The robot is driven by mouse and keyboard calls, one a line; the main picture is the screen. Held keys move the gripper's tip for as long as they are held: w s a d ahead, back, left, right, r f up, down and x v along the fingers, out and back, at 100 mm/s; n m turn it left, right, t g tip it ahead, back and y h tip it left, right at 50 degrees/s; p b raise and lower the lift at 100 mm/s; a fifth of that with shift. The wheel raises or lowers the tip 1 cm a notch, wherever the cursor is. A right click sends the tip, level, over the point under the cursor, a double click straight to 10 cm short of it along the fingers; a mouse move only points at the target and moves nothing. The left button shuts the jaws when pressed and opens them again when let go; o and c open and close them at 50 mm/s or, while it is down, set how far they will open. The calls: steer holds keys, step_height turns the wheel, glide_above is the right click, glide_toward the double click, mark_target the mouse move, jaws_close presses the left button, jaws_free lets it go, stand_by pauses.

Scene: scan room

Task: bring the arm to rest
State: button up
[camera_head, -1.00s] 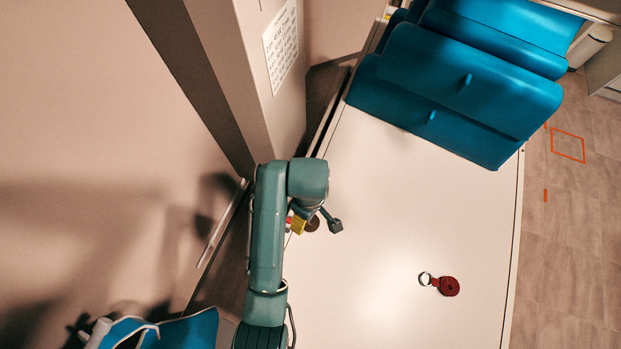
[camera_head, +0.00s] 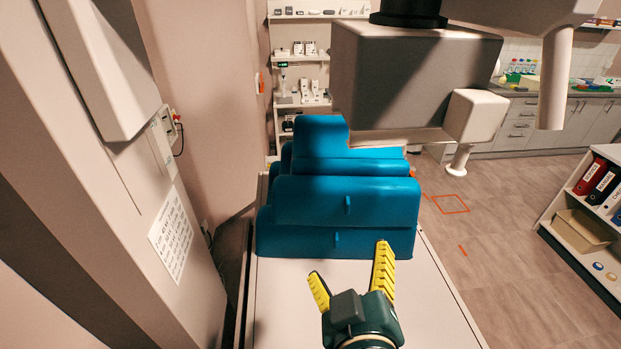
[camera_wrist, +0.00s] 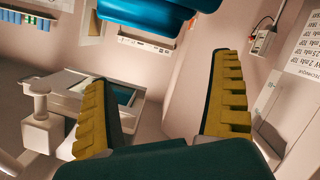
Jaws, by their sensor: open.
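My gripper (camera_head: 350,284) shows at the lower middle of the head view, with its two yellow ribbed fingers spread apart and nothing between them. It is in front of the blue cushions (camera_head: 345,202) and over the pale table top (camera_head: 285,300). In the wrist view my gripper (camera_wrist: 165,105) also stands open and empty, with the room beyond the fingers. Most of my arm behind the gripper is out of the head view.
A large grey scanner unit (camera_head: 410,80) hangs over the right of the cushions. A tall wall column with a printed sheet (camera_head: 171,233) stands at left. A shelf with binders (camera_head: 590,215) is at the far right. The floor (camera_head: 510,250) right of the table is open.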

steer(key=s+r+m+t+p, duration=0.3)
steer(key=r+p, duration=0.4)
steer(key=r, duration=0.8)
steer(key=s+r+m+t+p, duration=0.3)
steer(key=r+p, duration=0.3)
steer(key=r, duration=0.9)
steer(key=shift+s+d+m+t+p, duration=0.3)
steer(key=shift+s+d+t+p, duration=0.1)
steer(key=shift+s+t, duration=0.2)
